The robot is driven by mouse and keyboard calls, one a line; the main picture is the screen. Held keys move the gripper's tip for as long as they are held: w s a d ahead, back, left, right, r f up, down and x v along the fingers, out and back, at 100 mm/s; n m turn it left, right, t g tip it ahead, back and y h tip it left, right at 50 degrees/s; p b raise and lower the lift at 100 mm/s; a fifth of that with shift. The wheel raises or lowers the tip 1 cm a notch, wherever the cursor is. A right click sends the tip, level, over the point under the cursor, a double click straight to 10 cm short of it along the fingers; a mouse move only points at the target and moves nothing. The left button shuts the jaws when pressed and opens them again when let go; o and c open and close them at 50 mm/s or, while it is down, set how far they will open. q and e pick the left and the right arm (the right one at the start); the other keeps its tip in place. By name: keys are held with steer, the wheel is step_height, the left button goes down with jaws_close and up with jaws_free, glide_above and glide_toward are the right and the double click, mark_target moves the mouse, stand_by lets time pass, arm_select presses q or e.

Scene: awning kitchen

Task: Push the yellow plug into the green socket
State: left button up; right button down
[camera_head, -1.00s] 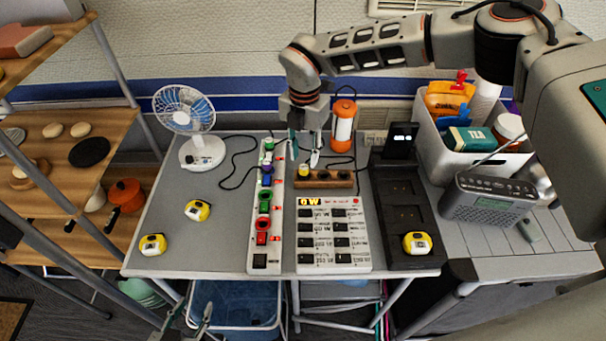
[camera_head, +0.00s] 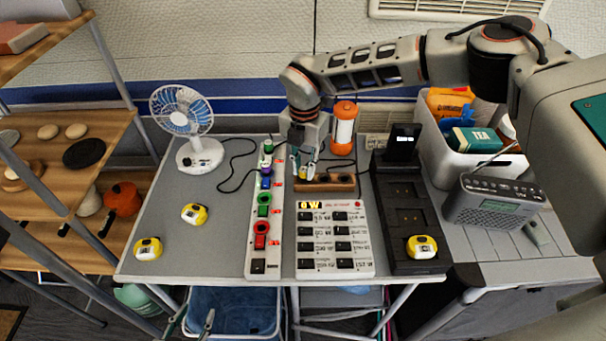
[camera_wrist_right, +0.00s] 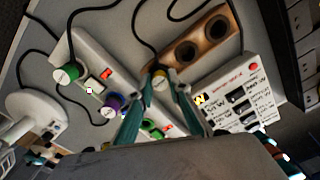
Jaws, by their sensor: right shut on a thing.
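My right gripper (camera_head: 303,174) is shut on the yellow plug (camera_wrist_right: 160,73) at the left end of the wooden block (camera_head: 338,183). The plug is mostly hidden between the fingers, and I cannot tell whether it is clear of its hole. The green socket (camera_head: 264,204) is on the white power strip (camera_head: 259,246), left of and nearer than the gripper, and looks empty. In the wrist view the green socket (camera_wrist_right: 152,129) is partly hidden by a finger. My left gripper (camera_head: 192,321) shows partly at the bottom edge, its fingertips apart and empty.
A blue-purple socket (camera_head: 266,182) and a red one (camera_head: 261,229) flank the green socket. A green plug (camera_head: 268,148) sits at the strip's far end. A labelled panel (camera_head: 335,204) stands to the right, with an orange lantern (camera_head: 343,128) behind. Free table lies left of the strip.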

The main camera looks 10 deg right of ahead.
mark_target(304, 169)
steer(key=shift+r, duration=0.25)
steer(key=shift+r, duration=0.1)
steer(key=shift+r+p, duration=0.25)
steer(key=shift+p, duration=0.1)
steer(key=shift+r+p, duration=0.7)
steer(key=shift+r, duration=0.5)
steer(key=shift+r, duration=0.2)
step_height(304, 169, up, 4)
steer(key=shift+f+p, duration=0.1)
steer(key=shift+p, duration=1)
steer(key=s+a+f+b, duration=0.2)
steer(key=a+b, duration=0.1)
steer(key=a, duration=0.2)
steer(key=s+a+f+b, duration=0.2)
steer(key=a+b, duration=0.1)
steer(key=a, duration=0.3)
steer(key=shift+s, duration=0.4)
